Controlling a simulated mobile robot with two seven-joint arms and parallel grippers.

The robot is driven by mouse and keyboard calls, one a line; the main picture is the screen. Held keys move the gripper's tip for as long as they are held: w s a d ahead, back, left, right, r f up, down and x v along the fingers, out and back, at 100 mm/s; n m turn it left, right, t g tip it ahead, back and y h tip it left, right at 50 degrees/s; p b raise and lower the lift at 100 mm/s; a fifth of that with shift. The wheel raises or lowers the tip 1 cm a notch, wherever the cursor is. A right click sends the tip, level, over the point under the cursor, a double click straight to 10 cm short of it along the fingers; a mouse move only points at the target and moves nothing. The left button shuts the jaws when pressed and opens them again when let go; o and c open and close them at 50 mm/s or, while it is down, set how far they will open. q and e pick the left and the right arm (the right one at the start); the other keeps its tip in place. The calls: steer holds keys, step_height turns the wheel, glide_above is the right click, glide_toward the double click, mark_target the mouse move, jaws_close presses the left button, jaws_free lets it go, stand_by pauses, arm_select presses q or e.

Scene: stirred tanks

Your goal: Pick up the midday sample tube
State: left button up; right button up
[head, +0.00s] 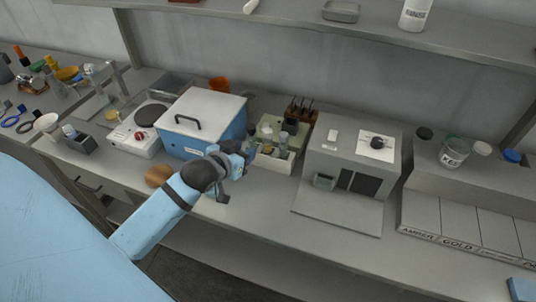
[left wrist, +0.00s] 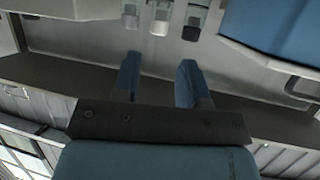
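A light rack (head: 268,163) holding several small tubes stands on the bench, right of the blue box. Tubes (head: 283,143) with greyish and pale caps show in it; I cannot read any label, so I cannot tell which is the midday one. My left gripper (head: 248,150) is at the rack's left side in the head view, partly hiding it. In the left wrist view its two blue fingers (left wrist: 158,78) are apart with nothing between them. Several capped tubes (left wrist: 160,18) show beyond the fingertips at the top edge. My right gripper is not in view.
A blue box with a white lid (head: 205,108) stands close behind and left of the gripper. A grey machine (head: 352,160) stands right of the rack. A hotplate (head: 140,135) is further left. A round brown thing (head: 158,176) lies near the front. Bench front below the rack is clear.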

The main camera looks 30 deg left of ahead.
mark_target(265, 139)
arm_select(q)
steer(key=x, duration=0.6)
steer(key=shift+w+a+f, duration=0.1)
steer(key=shift+w+f, duration=0.05)
steer(key=shift+w, duration=0.05)
steer(key=shift+p+x, duration=0.4)
steer(key=shift+x, duration=0.45)
steer(key=x, duration=0.4)
steer(key=shift+w+f+p, duration=0.15)
steer(key=shift+w+p, duration=0.15)
steer(key=shift+p, duration=0.05)
jaws_close()
